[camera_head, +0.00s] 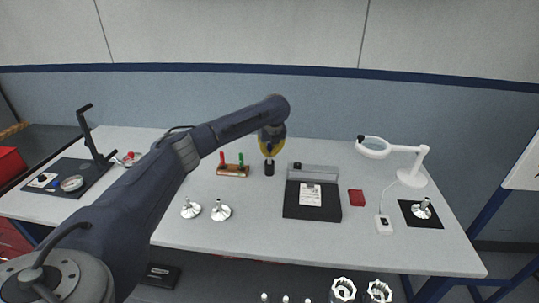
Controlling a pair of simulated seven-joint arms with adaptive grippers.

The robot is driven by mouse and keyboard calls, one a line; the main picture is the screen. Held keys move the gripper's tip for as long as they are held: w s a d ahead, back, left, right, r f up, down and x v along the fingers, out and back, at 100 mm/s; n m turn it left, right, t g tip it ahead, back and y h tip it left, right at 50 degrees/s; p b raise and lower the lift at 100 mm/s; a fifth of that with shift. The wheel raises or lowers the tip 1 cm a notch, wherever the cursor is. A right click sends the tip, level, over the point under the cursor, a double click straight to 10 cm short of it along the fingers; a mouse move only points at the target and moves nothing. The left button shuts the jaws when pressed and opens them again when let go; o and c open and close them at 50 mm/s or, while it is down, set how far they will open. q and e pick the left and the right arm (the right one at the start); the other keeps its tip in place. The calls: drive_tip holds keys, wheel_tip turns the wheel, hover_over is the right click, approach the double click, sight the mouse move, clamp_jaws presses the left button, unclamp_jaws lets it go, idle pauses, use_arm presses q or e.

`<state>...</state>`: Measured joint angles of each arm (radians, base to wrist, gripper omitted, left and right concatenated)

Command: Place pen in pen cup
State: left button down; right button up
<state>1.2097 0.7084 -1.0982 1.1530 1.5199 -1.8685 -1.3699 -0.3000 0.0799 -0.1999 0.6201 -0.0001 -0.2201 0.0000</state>
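A small black cylinder, likely the pen cup (269,169), stands upright near the back middle of the table. My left arm reaches over from the lower left. Its wrist end, dark with yellow, points down just above the cup, and my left gripper (269,154) is small and dark there. I cannot tell whether its fingers are open or hold a pen, or whether they touch the cup. A red pen (222,158) and a green pen (241,160) stand in a brown block (232,171) left of the cup. My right gripper is not in view.
A black clipboard-like tray with a paper (312,213) lies right of the cup. Also there are a red block (356,198), a white magnifier lamp (408,175) and a metal part on a black mat (436,222). Two metal parts (221,212) stand front left.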

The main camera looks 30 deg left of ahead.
use_arm(q)
drive_tip(key=shift+f, duration=0.65)
drive_tip(key=shift+f, duration=0.15)
drive_tip(key=c, duration=2.1)
unclamp_jaws()
drive_tip(key=o, duration=0.5)
drive_tip(key=v, duration=1.2)
